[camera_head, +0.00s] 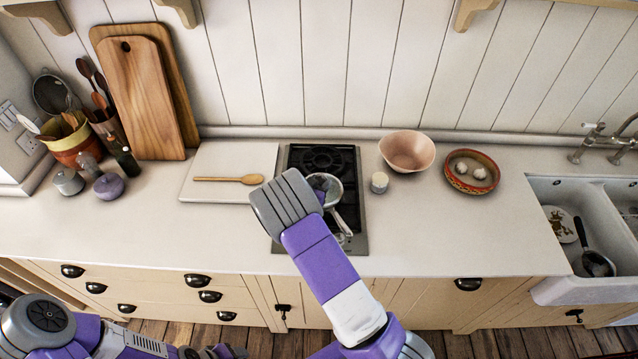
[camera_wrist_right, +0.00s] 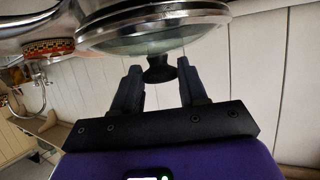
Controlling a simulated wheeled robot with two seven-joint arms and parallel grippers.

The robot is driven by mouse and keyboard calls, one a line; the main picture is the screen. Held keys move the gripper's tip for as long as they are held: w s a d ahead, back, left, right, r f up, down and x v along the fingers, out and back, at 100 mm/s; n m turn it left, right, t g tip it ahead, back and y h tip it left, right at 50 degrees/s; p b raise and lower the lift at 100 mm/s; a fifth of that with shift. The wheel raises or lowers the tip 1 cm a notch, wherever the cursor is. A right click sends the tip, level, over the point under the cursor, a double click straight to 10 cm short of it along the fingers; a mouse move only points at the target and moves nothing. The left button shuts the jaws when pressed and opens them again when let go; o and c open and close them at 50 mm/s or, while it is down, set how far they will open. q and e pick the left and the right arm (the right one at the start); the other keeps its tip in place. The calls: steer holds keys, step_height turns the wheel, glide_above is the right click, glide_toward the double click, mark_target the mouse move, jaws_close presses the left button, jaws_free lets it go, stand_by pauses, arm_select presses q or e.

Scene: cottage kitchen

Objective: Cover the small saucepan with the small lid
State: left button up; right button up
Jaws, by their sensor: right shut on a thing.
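The small saucepan (camera_head: 337,188) is on the black hob, its handle (camera_head: 342,222) pointing toward the counter's front. My right wrist partly hides it in the head view. The small lid (camera_wrist_right: 150,42), glass with a metal rim, fills the top of the right wrist view. My right gripper (camera_wrist_right: 160,80) is shut on its dark knob (camera_wrist_right: 158,72). The lid is at the saucepan; I cannot tell whether it rests on the rim or is just apart. My left gripper (camera_head: 215,352) is partly in view low at the left, away from the counter; its jaws are unclear.
A pink bowl (camera_head: 407,148), a small white jar (camera_head: 379,182) and a patterned dish (camera_head: 471,187) holding white bulbs stand right of the hob (camera_head: 352,245). A wooden spoon (camera_head: 228,180) lies on a white board (camera_head: 200,163) at left. The front counter is clear.

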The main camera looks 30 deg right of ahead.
steer(key=shift+f, duration=0.1)
steer(key=o, duration=0.9)
steer(key=shift+p+v, duration=0.65)
steer(key=shift+v, duration=0.65)
steer(key=p+v, duration=0.3)
steer(key=v, duration=0.5)
steer(key=shift+s+a+p, duration=0.15)
steer(key=shift+p, duration=0.15)
